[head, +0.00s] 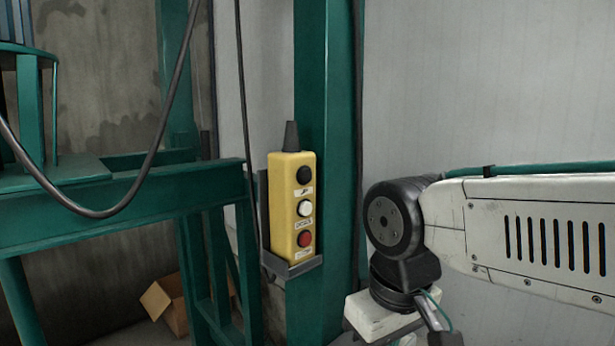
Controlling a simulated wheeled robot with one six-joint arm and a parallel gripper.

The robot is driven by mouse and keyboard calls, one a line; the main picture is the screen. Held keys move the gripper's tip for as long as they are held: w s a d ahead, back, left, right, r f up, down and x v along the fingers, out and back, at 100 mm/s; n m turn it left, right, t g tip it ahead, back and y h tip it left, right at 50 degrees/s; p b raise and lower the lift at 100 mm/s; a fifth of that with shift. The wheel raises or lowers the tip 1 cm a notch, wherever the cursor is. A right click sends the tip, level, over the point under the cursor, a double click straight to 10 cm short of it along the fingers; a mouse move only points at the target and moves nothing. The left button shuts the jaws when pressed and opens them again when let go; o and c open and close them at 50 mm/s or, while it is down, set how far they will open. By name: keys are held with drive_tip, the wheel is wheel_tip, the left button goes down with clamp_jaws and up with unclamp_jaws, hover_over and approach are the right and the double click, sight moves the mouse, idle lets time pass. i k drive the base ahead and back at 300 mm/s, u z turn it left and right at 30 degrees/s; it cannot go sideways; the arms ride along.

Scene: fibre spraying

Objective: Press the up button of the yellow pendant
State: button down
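The yellow pendant (283,213) hangs upright in a dark holder (300,268) on the green post (318,80), near the middle of the head view. Its face has a black button (303,175) at the top, a white button (305,208) in the middle and a red button (305,239) at the bottom. Small labels sit under the buttons, and the top one looks like "UP". My arm comes in from the right, with its wrist right of the pendant and apart from it. My gripper's fingers are out of the picture below.
A green steel frame (120,222) stands left of the post. A black cable (150,160) loops in front of it. A cardboard box (168,303) lies on the floor behind. The pale wall (470,80) is behind my arm. The space in front of the pendant looks clear.

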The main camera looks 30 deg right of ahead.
sight(306, 175)
drive_tip(key=z, duration=2.6)
drive_tip(key=k, duration=1.6)
drive_tip(key=u, duration=1.85)
